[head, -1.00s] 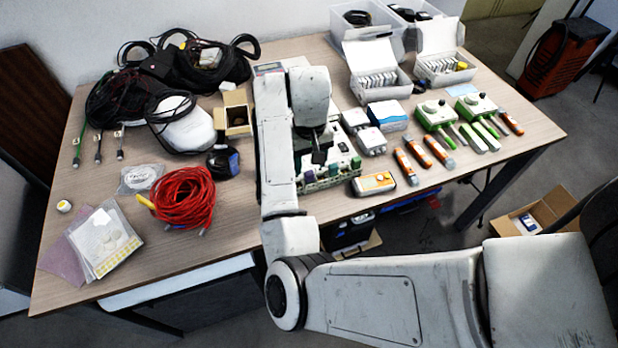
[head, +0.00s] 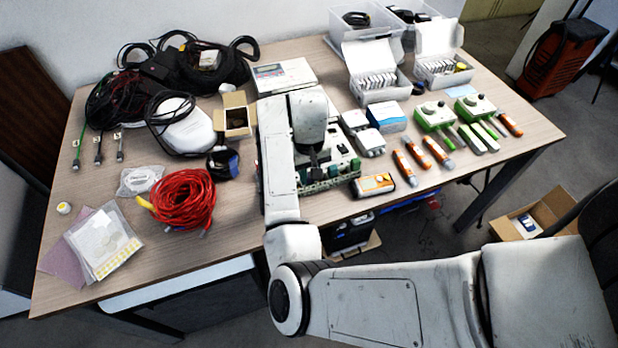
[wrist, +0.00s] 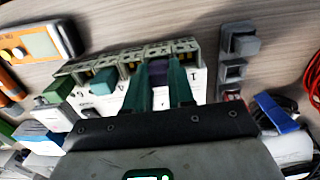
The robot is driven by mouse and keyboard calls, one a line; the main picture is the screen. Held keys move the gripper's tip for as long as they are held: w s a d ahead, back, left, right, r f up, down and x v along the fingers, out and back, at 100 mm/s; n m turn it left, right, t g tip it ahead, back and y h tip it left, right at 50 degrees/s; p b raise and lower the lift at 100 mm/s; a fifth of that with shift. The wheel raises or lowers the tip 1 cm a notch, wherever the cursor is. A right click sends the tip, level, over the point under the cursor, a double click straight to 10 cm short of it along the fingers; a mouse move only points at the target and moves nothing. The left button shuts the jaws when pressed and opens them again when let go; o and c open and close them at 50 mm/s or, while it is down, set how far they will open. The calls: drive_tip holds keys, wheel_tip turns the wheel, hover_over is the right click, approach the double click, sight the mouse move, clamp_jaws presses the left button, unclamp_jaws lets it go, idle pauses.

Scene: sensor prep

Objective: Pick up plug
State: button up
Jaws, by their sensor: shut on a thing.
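A white and green device board (head: 340,162) with a row of sockets along its front edge lies on the table. In the wrist view, the board (wrist: 112,103) shows coloured plugs in its sockets, with a teal plug (wrist: 103,81) and a green plug (wrist: 58,91) to the left. My gripper (wrist: 160,75) is down at the socket row. Its two fingers are closed on either side of a purple plug (wrist: 158,72), which sits at the socket row. In the head view, my gripper (head: 314,168) is over the board and my arm hides the board's left part and the plug.
An orange meter (head: 373,185) lies close to the board's right corner. White boxes (head: 365,137) stand right of the board, and a red cable coil (head: 184,199) lies to the left. A grey scale (head: 284,75) is behind.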

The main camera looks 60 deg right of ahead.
clamp_jaws()
drive_tip(key=shift+r, duration=0.1)
